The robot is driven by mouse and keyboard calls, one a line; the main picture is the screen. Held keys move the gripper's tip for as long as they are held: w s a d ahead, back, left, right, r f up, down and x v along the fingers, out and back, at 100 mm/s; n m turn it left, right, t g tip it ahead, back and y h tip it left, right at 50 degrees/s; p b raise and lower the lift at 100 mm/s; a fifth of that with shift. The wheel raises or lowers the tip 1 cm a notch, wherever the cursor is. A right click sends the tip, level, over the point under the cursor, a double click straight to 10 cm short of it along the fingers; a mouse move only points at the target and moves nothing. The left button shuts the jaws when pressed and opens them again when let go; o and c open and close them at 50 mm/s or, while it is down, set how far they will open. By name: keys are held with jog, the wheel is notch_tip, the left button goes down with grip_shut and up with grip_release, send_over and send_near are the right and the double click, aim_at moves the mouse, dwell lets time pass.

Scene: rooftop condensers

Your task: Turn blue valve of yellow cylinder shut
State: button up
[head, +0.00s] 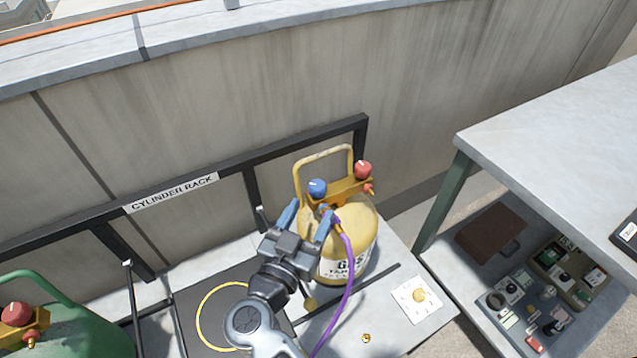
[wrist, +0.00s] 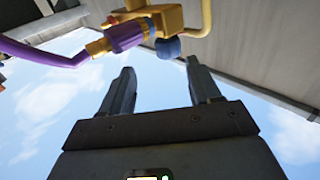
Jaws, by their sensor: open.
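The yellow cylinder (head: 345,240) stands upright on the rack shelf, with a handle loop and a yellow valve block on top. Its blue valve (head: 317,188) is a round knob at the left end of the block, and a red knob (head: 363,169) is at the right end. My gripper (head: 310,212) is open, in front of and just below the blue valve, with nothing between its fingers. In the wrist view the blue valve (wrist: 168,47) shows beyond the fingertips, apart from them. A purple hose (head: 349,270) runs from the valve block down past my gripper's right side.
A green cylinder (head: 60,330) with a red knob stands at the lower left. The black rack frame (head: 250,176) and a concrete wall are behind. A grey table (head: 560,140) is at the right, with a lower shelf of tools. A white card (head: 408,305) lies beside the yellow cylinder.

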aim_at(314, 193)
jog(key=shift+w+a, duration=0.1)
jog(key=shift+a, duration=0.45)
jog(key=shift+w+a+r, duration=0.1)
jog(key=shift+w, duration=0.1)
jog(key=x, duration=0.7)
jog(key=shift+w, duration=0.2)
jog(key=c, duration=1)
jog(key=shift+o, duration=0.2)
